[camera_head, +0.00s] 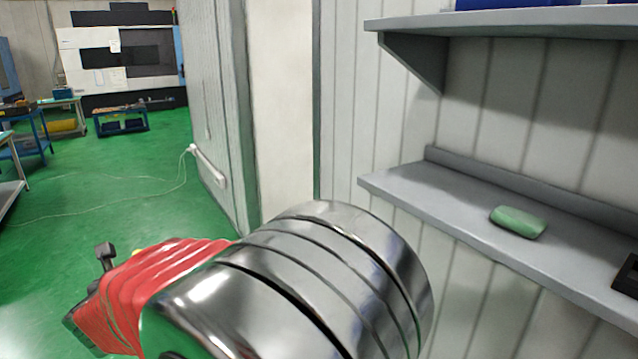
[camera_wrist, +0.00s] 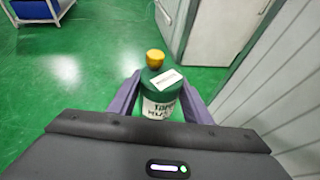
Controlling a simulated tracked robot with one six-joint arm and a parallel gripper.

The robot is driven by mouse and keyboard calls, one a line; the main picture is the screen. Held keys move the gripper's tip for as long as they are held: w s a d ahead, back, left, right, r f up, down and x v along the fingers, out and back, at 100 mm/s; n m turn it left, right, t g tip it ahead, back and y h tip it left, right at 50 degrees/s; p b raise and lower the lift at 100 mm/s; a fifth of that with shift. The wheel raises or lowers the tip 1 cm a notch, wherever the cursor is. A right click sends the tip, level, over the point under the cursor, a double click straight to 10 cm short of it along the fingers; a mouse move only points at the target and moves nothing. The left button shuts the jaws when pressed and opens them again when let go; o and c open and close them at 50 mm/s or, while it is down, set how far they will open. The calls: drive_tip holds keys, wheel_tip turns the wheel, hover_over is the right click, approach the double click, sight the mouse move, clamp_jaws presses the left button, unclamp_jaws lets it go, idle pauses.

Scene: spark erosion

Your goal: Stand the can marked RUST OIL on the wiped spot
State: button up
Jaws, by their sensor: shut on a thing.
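In the wrist view my gripper (camera_wrist: 160,84) is shut on a green can (camera_wrist: 158,94) with a yellow cap, one purple finger on each side. The can has a small white label on its shoulder and a larger one on its front. The front label's upper line looks like "TAP"; its lower line is partly hidden by my gripper body. I cannot read RUST OIL on it. No other can shows. I cannot make out a wiped spot on the grey shelf (camera_head: 450,208) in the head view.
A green rounded block (camera_head: 518,222), perhaps a sponge or cloth, lies on the shelf. A black object (camera_head: 626,276) sits at its right end. An upper shelf (camera_head: 500,22) overhangs it. The shelf's left part looks bare. Green floor lies open at left.

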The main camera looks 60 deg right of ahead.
drive_tip(key=s+d+r+m+g+h, duration=0.3)
drive_tip(key=s+d+r+m+g, duration=0.1)
drive_tip(key=s+d+r, duration=0.4)
drive_tip(key=s+d+r+m+g+h, duration=0.2)
drive_tip(key=s+d+r+m+g, duration=0.25)
drive_tip(key=d+r, duration=0.6)
drive_tip(key=s+d+r+m+g, duration=0.2)
drive_tip(key=s+r+m+g, duration=0.1)
drive_tip(key=s, duration=1)
drive_tip(key=s+d+r+m+g, duration=0.2)
drive_tip(key=s+r, duration=0.6)
drive_tip(key=s, duration=0.5)
drive_tip(key=m+g, duration=0.1)
drive_tip(key=g, duration=0.1)
drive_tip(key=shift+g+y, duration=0.35)
drive_tip(key=shift+y, duration=0.05)
drive_tip(key=shift+s+d+m, duration=0.1)
drive_tip(key=shift+d+m, duration=0.05)
drive_tip(key=shift+m, duration=0.1)
drive_tip(key=r+x, duration=0.2)
drive_tip(key=x, duration=0.7)
drive_tip(key=d+r+x, duration=0.1)
drive_tip(key=x, duration=0.9)
drive_tip(key=shift+s+d+r, duration=0.25)
drive_tip(key=shift+d+r, duration=0.05)
drive_tip(key=shift+r, duration=0.1)
